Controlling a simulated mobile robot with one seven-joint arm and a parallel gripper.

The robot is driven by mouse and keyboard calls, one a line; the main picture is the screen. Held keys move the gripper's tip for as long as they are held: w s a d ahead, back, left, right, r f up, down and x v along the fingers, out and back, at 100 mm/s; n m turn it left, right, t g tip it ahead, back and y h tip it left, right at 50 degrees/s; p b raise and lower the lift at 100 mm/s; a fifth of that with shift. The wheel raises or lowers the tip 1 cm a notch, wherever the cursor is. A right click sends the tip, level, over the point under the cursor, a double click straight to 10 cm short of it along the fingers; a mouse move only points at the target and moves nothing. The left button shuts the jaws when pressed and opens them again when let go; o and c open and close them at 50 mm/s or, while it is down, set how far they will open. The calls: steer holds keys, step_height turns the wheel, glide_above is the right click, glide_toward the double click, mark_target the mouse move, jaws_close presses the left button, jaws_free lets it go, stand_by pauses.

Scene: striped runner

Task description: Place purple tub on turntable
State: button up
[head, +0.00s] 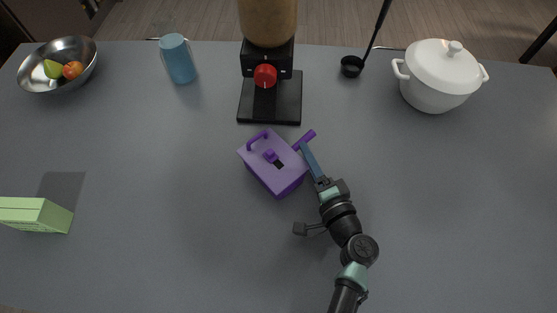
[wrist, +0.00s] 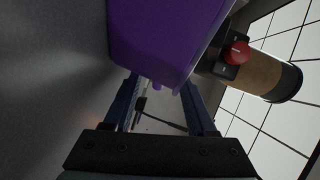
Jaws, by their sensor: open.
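The purple tub (head: 285,176) is a boxy container with a small knob and a dark patch on its top, a loop handle at the upper left and a purple bar at its upper right. It stands on the grey table in the middle of the head view. My gripper (head: 303,150) is at the tub's right side, close to the bar. In the wrist view the tub (wrist: 165,40) fills the top, just beyond the open fingers of my gripper (wrist: 160,95). I cannot tell whether they touch it. I cannot make out a turntable in either view.
A black dispenser with a red knob (head: 265,76) stands behind the tub. At the back are a metal fruit bowl (head: 38,84), blue cup (head: 178,60), black ladle (head: 352,66) and white pot (head: 436,82). A green box (head: 36,214) lies left. The grey table (head: 150,180) is otherwise clear.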

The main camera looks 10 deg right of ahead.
steer(key=shift+x, duration=1.35)
steer(key=c, duration=0.9)
steer(key=shift+s, duration=0.15)
jaws_close()
